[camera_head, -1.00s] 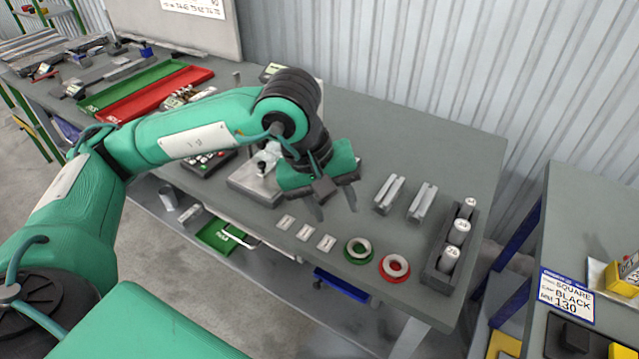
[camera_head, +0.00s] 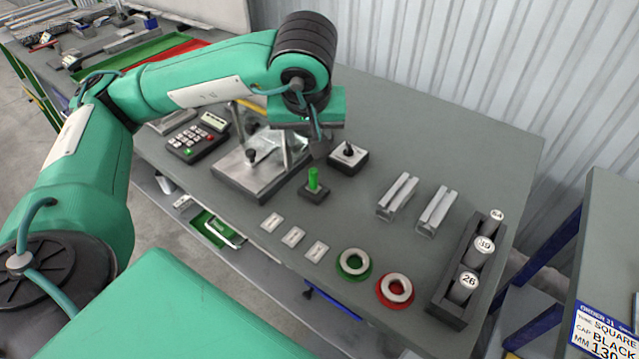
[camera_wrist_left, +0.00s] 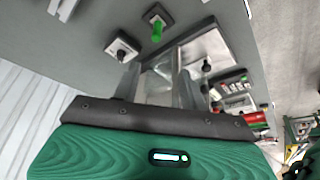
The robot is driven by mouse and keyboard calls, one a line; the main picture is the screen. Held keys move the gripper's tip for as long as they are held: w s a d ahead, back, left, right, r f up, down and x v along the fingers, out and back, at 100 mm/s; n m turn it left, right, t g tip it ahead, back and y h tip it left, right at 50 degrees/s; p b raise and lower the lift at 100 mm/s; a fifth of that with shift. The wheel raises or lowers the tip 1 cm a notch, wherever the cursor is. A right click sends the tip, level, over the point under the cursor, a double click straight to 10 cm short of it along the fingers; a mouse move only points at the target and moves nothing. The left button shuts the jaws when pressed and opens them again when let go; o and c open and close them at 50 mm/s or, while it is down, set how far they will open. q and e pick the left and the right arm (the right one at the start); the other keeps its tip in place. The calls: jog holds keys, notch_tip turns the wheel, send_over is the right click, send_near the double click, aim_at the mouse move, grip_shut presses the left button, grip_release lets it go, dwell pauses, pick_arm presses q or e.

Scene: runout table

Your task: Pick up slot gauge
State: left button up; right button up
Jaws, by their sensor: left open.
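No part carries a readable slot gauge label, so I cannot tell for sure which it is. Two small square-based pieces stand near my left gripper (camera_head: 303,152): a block with a green upright post (camera_head: 313,182) and a block with a black knob (camera_head: 348,157). In the left wrist view the green post (camera_wrist_left: 157,32) and the black knob (camera_wrist_left: 121,54) show beyond the fingers. My left gripper (camera_wrist_left: 158,78) is open, points down above the table and holds nothing visible. Three small pale plates with dark marks (camera_head: 293,237) lie near the front edge. My right gripper is not in view.
A grey fixture plate (camera_head: 235,172) with a clear guard stands beside the gripper, with a keypad device (camera_head: 197,143) to its left. Two metal channel blocks (camera_head: 437,210), a green ring (camera_head: 354,276), a red ring (camera_head: 379,294) and a rack of numbered cylinders (camera_head: 442,313) occupy the right side.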

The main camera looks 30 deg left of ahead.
aim_at(313, 172)
pick_arm(q)
jog(key=b+x, duration=0.1)
jog(key=x, duration=0.2)
jog(key=b+x, duration=0.1)
jog(key=x, duration=0.3)
jog(key=b+x, duration=0.1)
jog(key=x, duration=0.2)
jog(key=shift+w+d+f, duration=0.15)
jog(key=shift+d+f, duration=0.15)
jog(key=shift+f, duration=0.15)
jog(key=shift+w+a+f, duration=0.15)
jog(key=shift+w+f, duration=0.05)
jog(key=shift+f, duration=0.4)
jog(key=x, duration=0.4)
jog(key=shift+w+f+p, duration=0.15)
jog(key=shift+f+p, duration=0.15)
jog(key=shift+f, duration=0.1)
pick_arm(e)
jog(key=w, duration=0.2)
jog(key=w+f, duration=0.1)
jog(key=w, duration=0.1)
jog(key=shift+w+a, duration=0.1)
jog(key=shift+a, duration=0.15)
pick_arm(q)
grip_shut()
